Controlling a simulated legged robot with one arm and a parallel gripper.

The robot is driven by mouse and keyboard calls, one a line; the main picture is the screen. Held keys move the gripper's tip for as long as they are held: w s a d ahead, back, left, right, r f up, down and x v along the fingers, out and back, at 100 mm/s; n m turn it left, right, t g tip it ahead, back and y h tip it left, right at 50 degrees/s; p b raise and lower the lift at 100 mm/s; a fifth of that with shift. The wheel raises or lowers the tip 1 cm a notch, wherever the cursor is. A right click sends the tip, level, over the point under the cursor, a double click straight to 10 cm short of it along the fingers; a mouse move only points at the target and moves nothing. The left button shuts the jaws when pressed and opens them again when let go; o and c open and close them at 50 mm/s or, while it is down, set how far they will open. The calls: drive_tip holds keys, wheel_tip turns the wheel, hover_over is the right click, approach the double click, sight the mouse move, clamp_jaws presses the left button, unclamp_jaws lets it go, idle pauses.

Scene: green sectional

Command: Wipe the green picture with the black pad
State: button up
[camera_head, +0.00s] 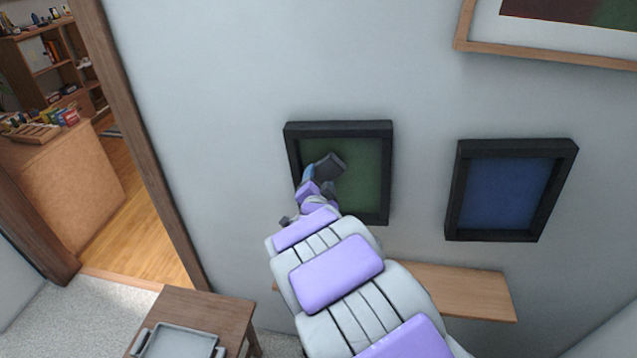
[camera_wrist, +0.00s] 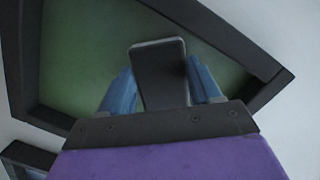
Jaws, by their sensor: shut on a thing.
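The green picture (camera_head: 362,185) hangs on the wall in a black frame. It also fills much of the wrist view (camera_wrist: 85,55). My gripper (camera_head: 316,172) is in front of the picture's left part. It is shut on the black pad (camera_head: 330,164), which shows between the two blue fingers in the wrist view (camera_wrist: 160,75). The pad lies over the green surface in both views. I cannot tell whether it touches the surface. My arm hides the lower left of the picture and its frame.
A blue picture (camera_head: 510,192) in a black frame hangs to the right. A wood-framed picture (camera_head: 550,46) hangs above it. A wooden shelf (camera_head: 465,288) juts out below. A small table (camera_head: 215,308) with a grey tray (camera_head: 178,343) stands at lower left, near a doorway.

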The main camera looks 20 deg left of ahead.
sight(334, 179)
drive_tip(key=shift+w+d+r+b, duration=0.1)
drive_tip(key=shift+w+d+b, duration=0.1)
drive_tip(key=shift+d+b, duration=0.3)
drive_tip(key=shift+w+d+r+b, duration=0.15)
drive_tip(key=shift+d+b, duration=0.1)
drive_tip(key=shift+d, duration=0.5)
drive_tip(key=shift+w+d+r+b, duration=0.1)
drive_tip(key=shift+w+d+b, duration=0.1)
drive_tip(key=shift+d+b, duration=0.3)
drive_tip(key=shift+d, duration=0.1)
drive_tip(key=shift+s+d+f, duration=0.2)
drive_tip(key=shift+s+d, duration=0.05)
drive_tip(key=shift+s, duration=0.45)
drive_tip(key=shift+a+f+b+v, duration=0.15)
drive_tip(key=shift+b+v, duration=0.15)
drive_tip(key=shift+v, duration=0.75)
drive_tip(key=shift+a+f+b+v, duration=0.1)
drive_tip(key=shift+a+b+v, duration=0.15)
drive_tip(key=shift+v, duration=0.8)
drive_tip(key=shift+s+d, duration=0.1)
drive_tip(key=shift+s, duration=0.2)
drive_tip(key=v, duration=0.2)
drive_tip(key=shift+s+f, duration=0.1)
drive_tip(key=shift+s, duration=0.3)
